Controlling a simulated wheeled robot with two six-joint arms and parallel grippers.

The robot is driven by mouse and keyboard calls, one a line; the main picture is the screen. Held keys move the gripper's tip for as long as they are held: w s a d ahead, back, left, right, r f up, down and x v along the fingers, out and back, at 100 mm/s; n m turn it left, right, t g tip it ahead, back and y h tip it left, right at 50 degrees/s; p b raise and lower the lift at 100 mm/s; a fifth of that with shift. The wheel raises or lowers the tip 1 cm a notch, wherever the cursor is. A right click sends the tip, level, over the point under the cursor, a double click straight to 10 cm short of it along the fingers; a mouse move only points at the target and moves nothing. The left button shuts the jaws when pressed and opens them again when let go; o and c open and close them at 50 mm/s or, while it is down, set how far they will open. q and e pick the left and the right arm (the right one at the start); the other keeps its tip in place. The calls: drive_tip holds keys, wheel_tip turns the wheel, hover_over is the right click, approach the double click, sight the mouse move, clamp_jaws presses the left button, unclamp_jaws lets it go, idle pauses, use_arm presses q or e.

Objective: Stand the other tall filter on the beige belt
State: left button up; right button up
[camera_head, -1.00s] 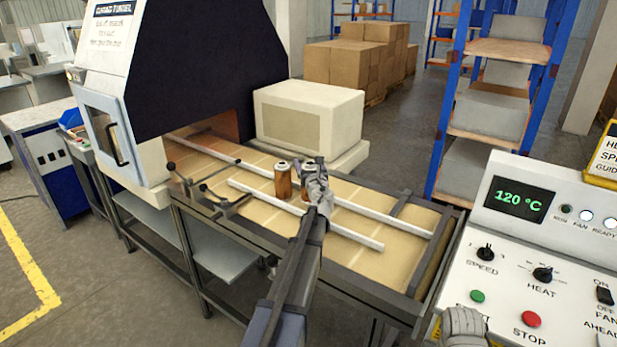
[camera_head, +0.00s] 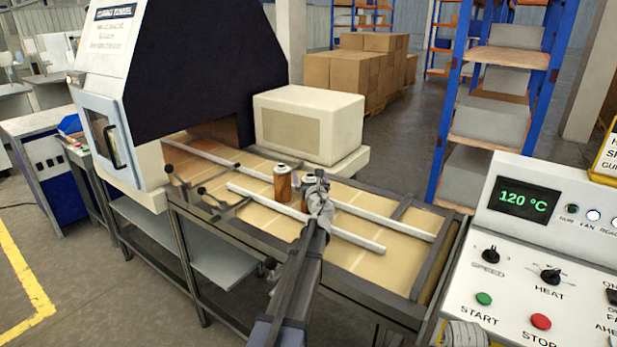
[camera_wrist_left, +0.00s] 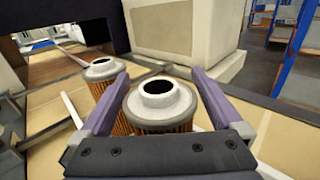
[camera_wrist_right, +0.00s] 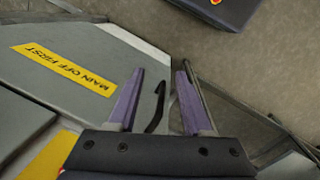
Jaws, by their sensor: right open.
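Two tall orange-brown filters with pale caps stand upright side by side on the beige belt (camera_head: 355,262), between the two white rails. The left filter (camera_head: 283,184) is clear of my gripper and also shows in the left wrist view (camera_wrist_left: 102,71). My left gripper (camera_head: 319,190) is at the right filter (camera_head: 307,182). In the left wrist view its fingers are spread on both sides of this filter's cap (camera_wrist_left: 160,100), with a slight gap at the right finger. The filter's lower part is hidden there. My right gripper (camera_wrist_right: 161,70) is open and empty, away from the belt.
The dark tunnel hood (camera_head: 205,65) stands at the belt's far left end. A cream box housing (camera_head: 308,122) stands behind the belt. Clamp handles (camera_head: 215,190) stick up at the front edge. The control panel (camera_head: 540,270) is at right. The belt's right part is bare.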

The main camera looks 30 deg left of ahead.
use_arm(q)
drive_tip(key=shift+r, duration=0.15)
drive_tip(key=v, duration=1.2)
drive_tip(key=shift+a, duration=0.1)
